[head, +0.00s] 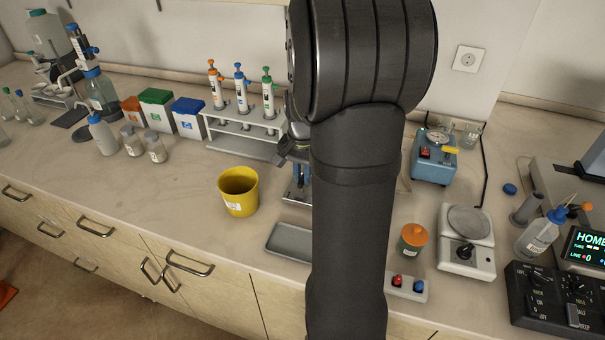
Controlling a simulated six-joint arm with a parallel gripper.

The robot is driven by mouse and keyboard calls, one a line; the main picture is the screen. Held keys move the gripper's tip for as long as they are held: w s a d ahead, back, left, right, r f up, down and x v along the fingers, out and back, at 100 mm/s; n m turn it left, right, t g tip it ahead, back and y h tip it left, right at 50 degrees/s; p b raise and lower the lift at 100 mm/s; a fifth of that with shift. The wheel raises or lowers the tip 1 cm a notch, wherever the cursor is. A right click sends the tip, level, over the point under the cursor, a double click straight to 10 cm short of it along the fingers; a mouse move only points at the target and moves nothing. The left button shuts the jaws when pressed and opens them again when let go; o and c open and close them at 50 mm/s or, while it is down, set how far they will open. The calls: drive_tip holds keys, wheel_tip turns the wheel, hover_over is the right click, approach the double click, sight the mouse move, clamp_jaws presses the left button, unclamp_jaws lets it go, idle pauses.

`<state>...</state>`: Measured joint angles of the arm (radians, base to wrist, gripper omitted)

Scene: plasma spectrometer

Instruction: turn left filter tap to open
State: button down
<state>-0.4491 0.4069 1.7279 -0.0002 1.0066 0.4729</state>
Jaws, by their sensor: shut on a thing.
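My gripper (292,149) shows only in part at the left edge of my dark arm, which covers the middle of the head view. It is low over a small metal stand with blue upright parts (302,172), whose grey base (296,195) shows just left of the arm. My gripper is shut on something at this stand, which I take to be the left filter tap. The fingertips, the tap and its handle angle are hidden behind my arm. Most of the stand is hidden too.
A white rack (238,131) with orange, blue and green-topped pipettes stands behind left. A yellow cup (239,191) and grey tray (289,242) are in front.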

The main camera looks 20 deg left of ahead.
idle(0.3)
drive_tip(key=c, duration=1.4)
unclamp_jaws()
drive_tip(key=shift+c, duration=0.2)
drive_tip(key=shift+r, duration=0.15)
wheel_tip(320, 180, up, 17)
wheel_tip(320, 180, down, 17)
drive_tip(key=shift+f, duration=0.15)
